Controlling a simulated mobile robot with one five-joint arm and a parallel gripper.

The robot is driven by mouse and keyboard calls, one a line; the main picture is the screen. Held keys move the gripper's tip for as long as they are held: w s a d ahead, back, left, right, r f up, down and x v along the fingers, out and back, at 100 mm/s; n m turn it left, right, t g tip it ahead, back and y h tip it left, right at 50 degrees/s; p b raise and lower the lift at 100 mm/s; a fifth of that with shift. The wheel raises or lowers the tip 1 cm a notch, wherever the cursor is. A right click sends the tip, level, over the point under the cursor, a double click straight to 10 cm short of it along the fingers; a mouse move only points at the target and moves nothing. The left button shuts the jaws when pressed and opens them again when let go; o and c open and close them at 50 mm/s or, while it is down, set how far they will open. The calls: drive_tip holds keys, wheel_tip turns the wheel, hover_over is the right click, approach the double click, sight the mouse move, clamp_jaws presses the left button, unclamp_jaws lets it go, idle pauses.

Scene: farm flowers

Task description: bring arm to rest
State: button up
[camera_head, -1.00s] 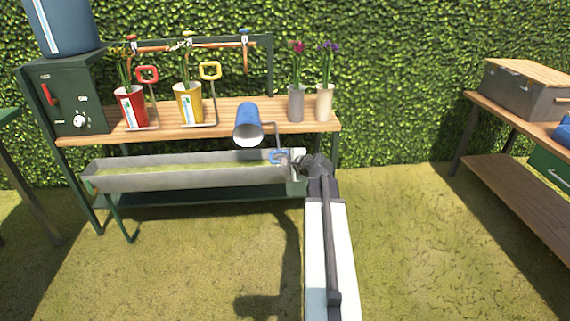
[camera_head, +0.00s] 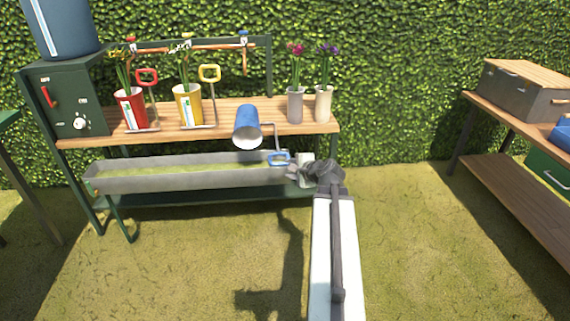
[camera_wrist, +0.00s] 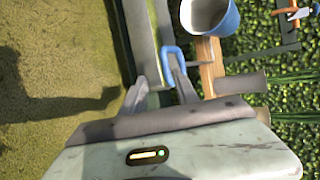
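My gripper (camera_head: 291,171) is at the right end of the trough, just below and right of a blue handle (camera_head: 279,159). Its two fingers stand apart in the wrist view (camera_wrist: 160,88), with nothing seen clamped between them. The blue handle (camera_wrist: 172,53) shows just beyond the fingertips; whether a finger touches it, I cannot tell. A metal rod joins the handle towards a blue cup (camera_head: 246,122). The cup is tipped at the bench's front edge, its pale opening facing forward and down; it also shows in the wrist view (camera_wrist: 228,20).
The bench (camera_head: 222,108) holds a red pot (camera_head: 131,108), a yellow pot (camera_head: 189,106) and two vases of flowers (camera_head: 296,103). A long grey trough (camera_head: 190,178) runs along its front. Another table (camera_head: 520,124) stands right. Open grass lies between.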

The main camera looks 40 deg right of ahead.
drive_tip(key=shift+s+a+r, duration=0.1)
drive_tip(key=shift+s+r, duration=0.2)
drive_tip(key=shift+s, duration=0.3)
